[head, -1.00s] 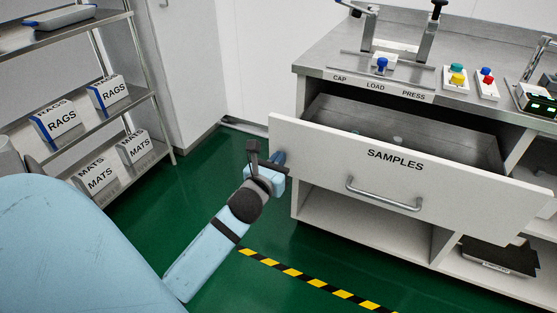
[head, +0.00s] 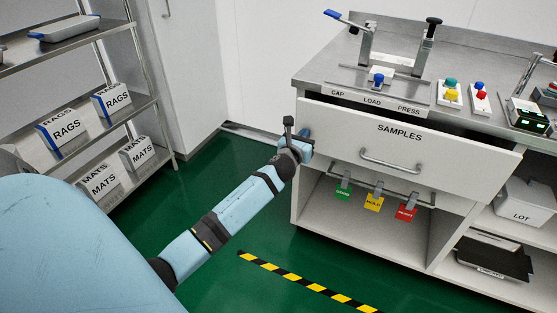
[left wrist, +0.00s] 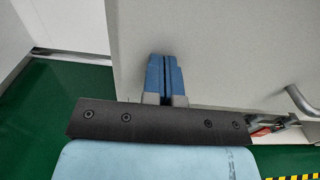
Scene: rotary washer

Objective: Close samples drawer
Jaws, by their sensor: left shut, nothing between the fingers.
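The samples drawer (head: 400,140) has a white front with the label SAMPLES and a grey bar handle (head: 390,162). The handle shows at the right there (left wrist: 302,102). My right gripper is not in view.
Green, yellow and red tags (head: 373,203) hang from a rail below the drawer. A CAP LOAD PRESS fixture (head: 378,80) and button boxes (head: 450,92) stand on the worktop. A shelf rack (head: 70,150) is at left. The green floor between is clear.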

